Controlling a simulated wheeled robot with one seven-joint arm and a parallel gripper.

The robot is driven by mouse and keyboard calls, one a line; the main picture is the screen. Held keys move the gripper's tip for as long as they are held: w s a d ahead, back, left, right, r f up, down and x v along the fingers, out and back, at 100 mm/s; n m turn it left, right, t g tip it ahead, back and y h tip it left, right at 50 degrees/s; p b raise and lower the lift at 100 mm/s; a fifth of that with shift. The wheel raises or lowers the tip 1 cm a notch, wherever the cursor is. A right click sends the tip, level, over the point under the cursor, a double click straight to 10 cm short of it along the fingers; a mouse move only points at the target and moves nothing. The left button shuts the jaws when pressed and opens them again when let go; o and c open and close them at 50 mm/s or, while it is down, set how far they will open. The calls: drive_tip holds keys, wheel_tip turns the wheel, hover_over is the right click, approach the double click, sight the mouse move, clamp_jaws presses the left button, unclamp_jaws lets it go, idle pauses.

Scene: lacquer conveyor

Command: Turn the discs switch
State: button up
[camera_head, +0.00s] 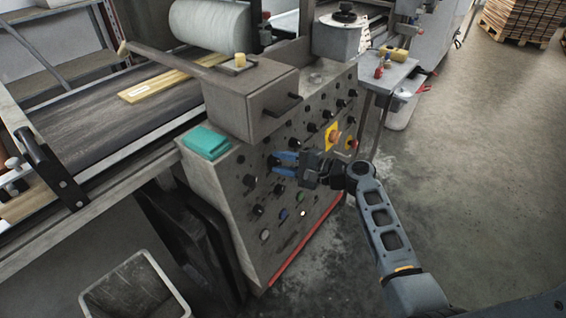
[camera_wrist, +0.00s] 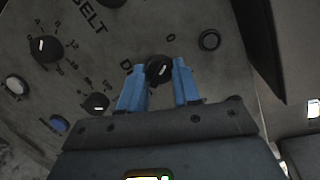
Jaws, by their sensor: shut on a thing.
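The control panel (camera_head: 225,180) is a grey slanted face with several black knobs and coloured buttons. In the wrist view, a round black knob with a pale pointer mark (camera_wrist: 158,68) sits beside a printed "D"; the rest of that word is hidden behind my finger. A "0" is printed to its upper right. My gripper (camera_head: 276,163) reaches the panel from the right. In the wrist view, its two blue fingers (camera_wrist: 158,82) stand on either side of this knob and are shut on it. The pointer's exact setting is hard to read.
In the wrist view, a neighbouring black knob (camera_wrist: 45,48) sits near the "BELT" label, with a lower knob (camera_wrist: 96,103) and a dark ring (camera_wrist: 209,40) nearby. A yellow-backed red button (camera_head: 334,136) lies right of my gripper. Open floor (camera_head: 470,170) is at right.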

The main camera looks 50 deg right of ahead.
drive_tip(key=o, duration=1)
drive_tip(key=shift+o, duration=0.2)
drive_tip(key=shift+s, duration=0.15)
drive_tip(key=v, duration=0.7)
drive_tip(key=shift+s, duration=0.3)
drive_tip(key=shift+d, duration=0.1)
drive_tip(key=s+a+f+n+g+h, duration=0.2)
drive_tip(key=s+a+f+n, duration=0.15)
drive_tip(key=s+a, duration=0.4)
drive_tip(key=s+a+f+n+g+h, duration=0.3)
drive_tip(key=s+a+f, duration=0.25)
drive_tip(key=s, duration=0.25)
drive_tip(key=s+a+r+n+t, duration=0.1)
drive_tip(key=s+a+r+n, duration=0.3)
drive_tip(key=r, duration=0.2)
drive_tip(key=s+a+r+n+t+y, duration=0.1)
drive_tip(key=s+a+r+n, duration=0.3)
drive_tip(key=r, duration=0.3)
drive_tip(key=s+a+r+n+t, duration=0.2)
drive_tip(key=s+a+r+n, duration=0.2)
drive_tip(key=s+r+n, duration=0.1)
wheel_tip(320, 180, up, 3)
drive_tip(key=shift+s+f, duration=0.25)
drive_tip(key=shift+s, duration=0.3)
